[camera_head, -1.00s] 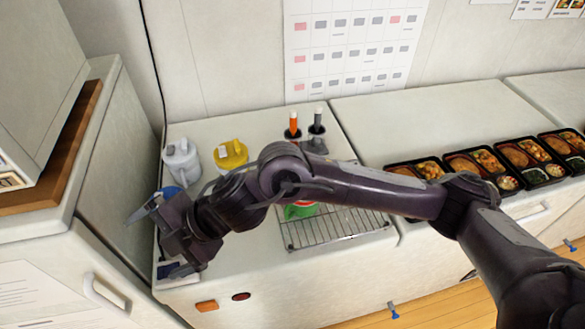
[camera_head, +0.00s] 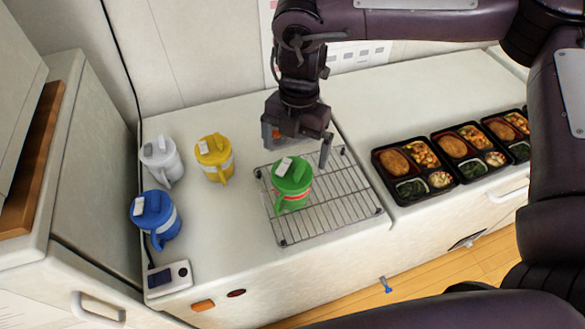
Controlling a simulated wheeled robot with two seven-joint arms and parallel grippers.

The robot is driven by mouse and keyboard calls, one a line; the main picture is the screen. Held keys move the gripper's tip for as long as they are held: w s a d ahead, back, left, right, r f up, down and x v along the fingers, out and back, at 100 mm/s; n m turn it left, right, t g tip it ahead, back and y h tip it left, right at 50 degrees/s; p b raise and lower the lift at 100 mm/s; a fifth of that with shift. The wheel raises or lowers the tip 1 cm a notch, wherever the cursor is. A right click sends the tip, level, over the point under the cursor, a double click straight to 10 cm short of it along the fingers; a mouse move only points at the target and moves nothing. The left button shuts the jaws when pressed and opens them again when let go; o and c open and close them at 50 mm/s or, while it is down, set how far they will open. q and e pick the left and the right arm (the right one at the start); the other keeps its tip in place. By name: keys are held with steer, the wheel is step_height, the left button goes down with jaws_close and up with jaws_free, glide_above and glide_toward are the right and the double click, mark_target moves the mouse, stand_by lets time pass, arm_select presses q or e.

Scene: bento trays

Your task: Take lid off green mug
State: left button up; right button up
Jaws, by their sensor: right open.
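The green mug (camera_head: 290,196) stands on the wire rack (camera_head: 335,206), with its handle toward the lower left. Its green lid (camera_head: 292,172) sits on top, with a white label on it. My right gripper (camera_head: 299,152) is open, pointing down just behind and above the mug. One finger shows right of the lid and the other behind it to the left. I cannot tell whether a finger touches the lid. My left gripper is not in view.
Lidded mugs stand left of the rack: white (camera_head: 163,162), yellow (camera_head: 215,158) and blue (camera_head: 155,218). A small switch box (camera_head: 168,278) lies at the front left corner. Bento trays (camera_head: 414,168) line the counter at right. The counter between yellow mug and rack is clear.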

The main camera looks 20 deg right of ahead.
mark_target(292, 173)
steer(key=f, duration=0.1)
steer(key=f+p, duration=0.1)
steer(key=f, duration=0.1)
steer(key=f+p, duration=0.1)
steer(key=shift+s+a+f, duration=0.15)
steer(key=shift+a+f, duration=0.1)
steer(key=shift+a, duration=0.05)
steer(key=shift+f, duration=0.55)
steer(key=c, duration=0.9)
steer(key=shift+r, duration=0.1)
